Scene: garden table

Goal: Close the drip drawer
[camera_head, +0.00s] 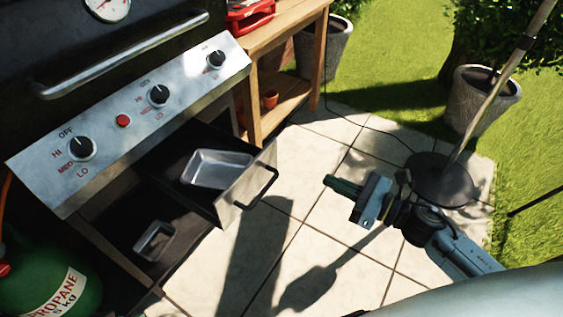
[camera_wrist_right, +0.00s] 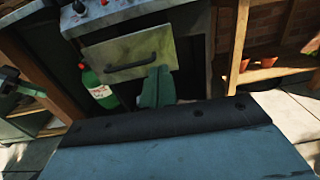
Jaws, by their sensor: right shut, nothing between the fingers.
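The drip drawer (camera_head: 246,189) sticks out from under the grill's control panel, with a foil tray (camera_head: 216,169) lying inside it. Its front carries a dark bar handle, seen in the right wrist view on the drawer front (camera_wrist_right: 117,50). My right gripper (camera_head: 328,182) is shut and empty, to the right of the drawer front and apart from it in the head view. In the right wrist view its green fingers (camera_wrist_right: 156,86) point toward the drawer front, just below the handle. My left gripper is not in view.
A green propane bottle (camera_head: 52,280) stands at the lower left, beside a small metal tray (camera_head: 154,241) below the drawer. A wooden side table (camera_head: 290,95) stands right of the grill. A planter (camera_head: 482,98) and a round pole base (camera_head: 440,180) are at the right. Paved floor lies before the drawer.

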